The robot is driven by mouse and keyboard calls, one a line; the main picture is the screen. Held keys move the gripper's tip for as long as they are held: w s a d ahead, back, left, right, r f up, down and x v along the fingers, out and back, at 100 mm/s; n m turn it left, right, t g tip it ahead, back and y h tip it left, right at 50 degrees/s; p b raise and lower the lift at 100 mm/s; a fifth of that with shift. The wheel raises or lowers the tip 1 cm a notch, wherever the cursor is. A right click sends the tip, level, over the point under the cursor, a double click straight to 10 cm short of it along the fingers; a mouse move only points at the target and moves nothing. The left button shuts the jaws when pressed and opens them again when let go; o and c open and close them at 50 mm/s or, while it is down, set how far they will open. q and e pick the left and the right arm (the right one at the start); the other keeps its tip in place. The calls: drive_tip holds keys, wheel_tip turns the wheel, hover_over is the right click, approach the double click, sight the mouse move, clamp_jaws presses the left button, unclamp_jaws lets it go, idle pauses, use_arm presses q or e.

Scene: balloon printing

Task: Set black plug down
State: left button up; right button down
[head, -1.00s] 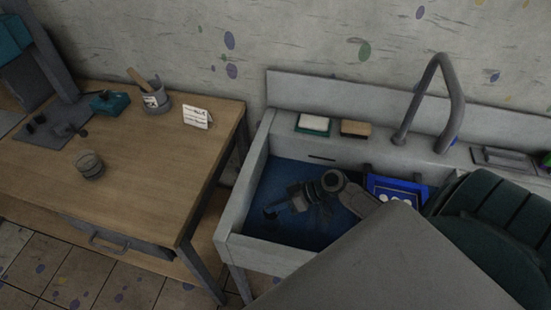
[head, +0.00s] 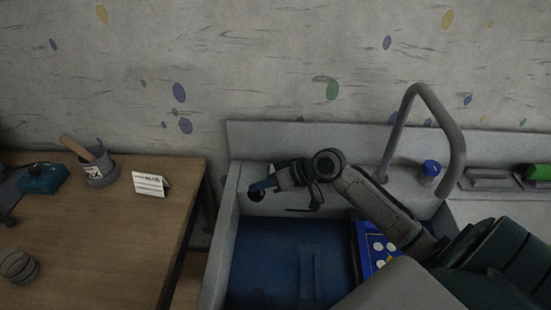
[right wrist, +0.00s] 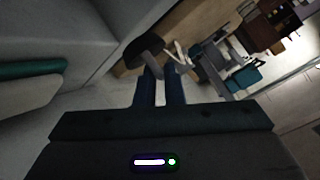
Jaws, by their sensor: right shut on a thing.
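My right gripper (head: 262,187) is above the back left corner of the sink (head: 231,225). It is shut on the black plug (head: 257,196), a small dark piece at its fingertips. In the right wrist view, the plug (right wrist: 143,48) shows as a dark rounded shape at the tips of the two close blue fingers (right wrist: 160,80). The gripper and plug look raised clear of the basin floor. The exact gap between plug and sink rim cannot be told. My left gripper is not in view.
A blue tray with white discs (head: 362,250) is at the basin's right side. A grey faucet (head: 455,140) and a blue-capped bottle (head: 430,170) stand on the right ledge. A wooden table (head: 110,235) with a card (head: 150,184) and a pot (head: 99,170) is at left.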

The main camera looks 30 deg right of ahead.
drive_tip(key=w+d, duration=0.1)
drive_tip(key=w, duration=0.1)
drive_tip(key=w+d+p, duration=0.1)
drive_tip(key=w, duration=0.1)
drive_tip(key=w+p, duration=0.1)
drive_tip(key=w, duration=0.1)
drive_tip(key=shift+w+d+f, duration=0.1)
drive_tip(key=shift+w+d, duration=0.3)
drive_tip(key=w, duration=0.1)
drive_tip(key=w+d, duration=0.1)
drive_tip(key=w, duration=0.1)
drive_tip(key=w+d+f+p, duration=0.1)
drive_tip(key=w, duration=0.1)
drive_tip(key=shift+d, duration=0.15)
wheel_tip(320, 180, down, 3)
drive_tip(key=shift+f+p, duration=0.1)
drive_tip(key=shift+p, duration=0.9)
drive_tip(key=shift+f, duration=0.3)
drive_tip(key=c, duration=1.9)
unclamp_jaws()
drive_tip(key=shift+c, duration=0.2)
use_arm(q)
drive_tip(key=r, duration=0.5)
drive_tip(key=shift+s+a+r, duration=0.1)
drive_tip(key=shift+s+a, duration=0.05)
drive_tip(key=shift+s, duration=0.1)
use_arm(e)
drive_tip(key=o, duration=0.4)
